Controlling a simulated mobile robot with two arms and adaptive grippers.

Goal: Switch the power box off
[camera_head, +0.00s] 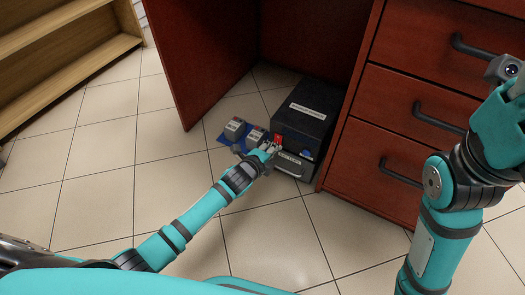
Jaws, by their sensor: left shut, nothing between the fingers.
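A black box (303,112) with a white label on top sits on the floor in the desk's knee space; it looks like the power box. A small red part, probably its switch (278,138), shows at its front left corner. My left gripper (269,147) is shut and empty, with its fingertips right at the red part. Whether they touch it I cannot tell, and the fingers partly hide that corner. The switch's position is too small to read. My right arm is raised at the right edge, and its gripper (515,78) is cut off by the frame.
A wooden shelf (60,50) is far left. The tiled floor in front is open.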

